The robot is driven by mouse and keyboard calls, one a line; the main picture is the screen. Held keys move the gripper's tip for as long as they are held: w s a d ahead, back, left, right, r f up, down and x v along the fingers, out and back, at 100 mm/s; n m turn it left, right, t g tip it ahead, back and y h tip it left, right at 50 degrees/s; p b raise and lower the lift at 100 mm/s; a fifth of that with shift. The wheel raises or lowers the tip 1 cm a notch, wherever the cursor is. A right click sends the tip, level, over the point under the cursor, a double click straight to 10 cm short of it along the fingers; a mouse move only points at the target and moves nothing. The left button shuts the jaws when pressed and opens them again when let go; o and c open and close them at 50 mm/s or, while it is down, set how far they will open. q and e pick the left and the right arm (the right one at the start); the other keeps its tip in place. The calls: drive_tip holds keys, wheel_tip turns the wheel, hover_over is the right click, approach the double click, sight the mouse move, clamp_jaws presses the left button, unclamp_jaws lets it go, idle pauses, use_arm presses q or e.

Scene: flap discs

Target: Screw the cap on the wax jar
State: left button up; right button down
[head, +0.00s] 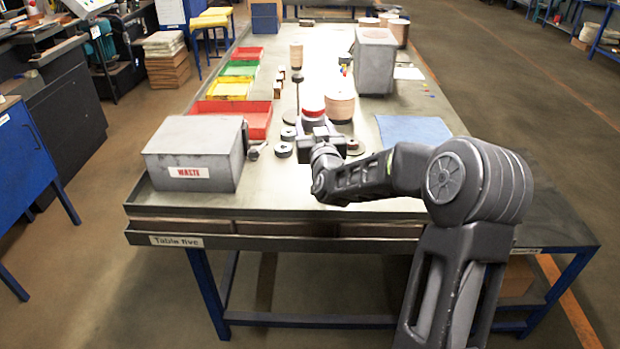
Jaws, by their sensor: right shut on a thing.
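My right gripper (314,123) reaches over the table from the right and is shut on a small round red thing with a pale band (313,106). This looks like the wax jar or its cap. The gripper and wrist hide its lower part, so I cannot tell whether the cap and jar are together or whether it touches the table. My left gripper is not in view.
A grey waste bin (195,150) stands at the front left. Red, green and yellow trays (232,108) line the left edge. A stack of discs (341,103) stands just right of the gripper. Dark discs lie around it. A blue mat (413,131) lies at right; a grey box (375,62) stands behind.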

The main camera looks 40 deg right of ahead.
drive_tip(key=shift+s+a+r, duration=0.1)
drive_tip(key=shift+s+r, duration=0.15)
drive_tip(key=shift+r, duration=0.1)
drive_tip(key=shift+w+f, duration=0.1)
drive_tip(key=shift+f, duration=0.4)
drive_tip(key=shift+f+p, duration=0.4)
drive_tip(key=shift+f, duration=2.1)
wheel_tip(320, 180, down, 4)
drive_tip(key=shift+r+p, duration=0.2)
drive_tip(key=shift+p, duration=0.1)
drive_tip(key=shift+f, duration=0.3)
